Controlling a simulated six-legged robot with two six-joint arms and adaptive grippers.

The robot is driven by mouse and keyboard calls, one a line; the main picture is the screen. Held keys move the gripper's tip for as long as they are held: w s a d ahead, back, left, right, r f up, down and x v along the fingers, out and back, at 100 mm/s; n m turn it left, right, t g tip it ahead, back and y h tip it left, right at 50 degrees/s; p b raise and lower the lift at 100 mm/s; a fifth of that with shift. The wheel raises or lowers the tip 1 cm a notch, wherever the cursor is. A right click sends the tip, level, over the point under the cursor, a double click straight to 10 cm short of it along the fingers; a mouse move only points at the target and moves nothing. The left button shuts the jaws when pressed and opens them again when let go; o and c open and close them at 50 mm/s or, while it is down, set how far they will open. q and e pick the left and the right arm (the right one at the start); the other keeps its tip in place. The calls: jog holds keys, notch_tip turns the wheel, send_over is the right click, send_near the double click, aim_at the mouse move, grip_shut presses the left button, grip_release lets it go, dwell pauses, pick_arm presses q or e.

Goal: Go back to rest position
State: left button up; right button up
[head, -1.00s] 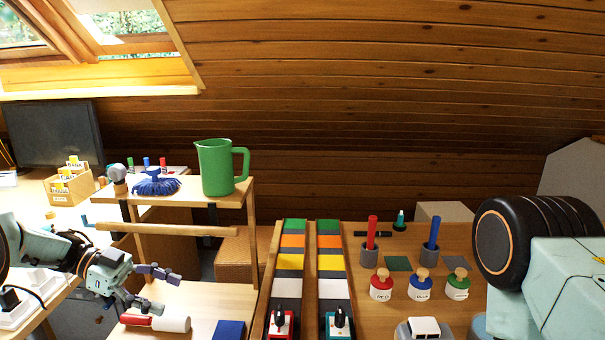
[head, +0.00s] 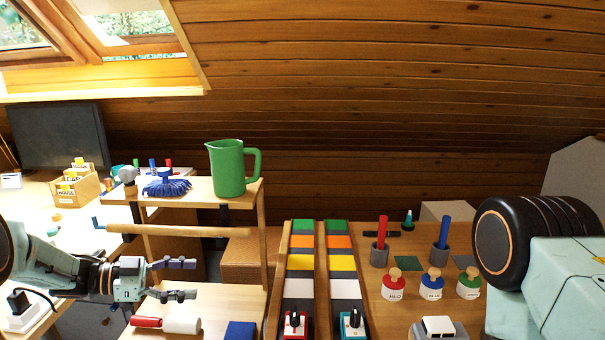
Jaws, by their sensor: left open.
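My left gripper (head: 180,279) comes in from the left, pale teal with dark fingers. Its fingers point right and are spread apart with nothing between them. It hovers over the front of the low wooden shelf (head: 232,300), just above a red-and-white roller (head: 166,324). My right arm fills the right edge as a black ringed joint and a pale teal link; its gripper is outside the picture.
A wooden rod (head: 175,230) runs across the shelf posts behind my left gripper. A green jug (head: 229,168) and a blue brush (head: 166,184) stand on the upper shelf. Colour-striped tracks (head: 297,264) and knobbed stamps (head: 432,284) occupy the table at right.

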pick_arm(q)
jog(key=s+d+f+n+t+y, duration=0.25)
jog(key=f+n+t+y, duration=0.3)
jog(key=f+n, duration=0.45)
jog(key=s+f+n+y, duration=0.1)
jog(key=s+f, duration=0.2)
jog(key=s+f+n+g+y, duration=0.1)
jog(key=s+f+y, duration=0.1)
jog(key=s+f, duration=0.1)
jog(key=s+f+n+g+y, duration=0.1)
jog(key=s+f, duration=0.3)
jog(key=shift+d+n+y, duration=0.25)
jog(key=shift+d+n, duration=0.05)
jog(key=shift+n, duration=0.1)
jog(key=s+n+g+y, duration=0.1)
jog(key=s+g, duration=0.3)
jog(key=s, duration=1.1)
jog(key=s+f+n+g+y, duration=0.1)
jog(key=s+n+g+y, duration=0.1)
jog(key=s, duration=1.4)
jog(key=g+y, duration=0.1)
jog(key=g, duration=0.1)
jog(key=shift+s+a+f+g, duration=0.2)
jog(key=shift+a+f+g, duration=0.05)
jog(key=shift+a+g, duration=0.1)
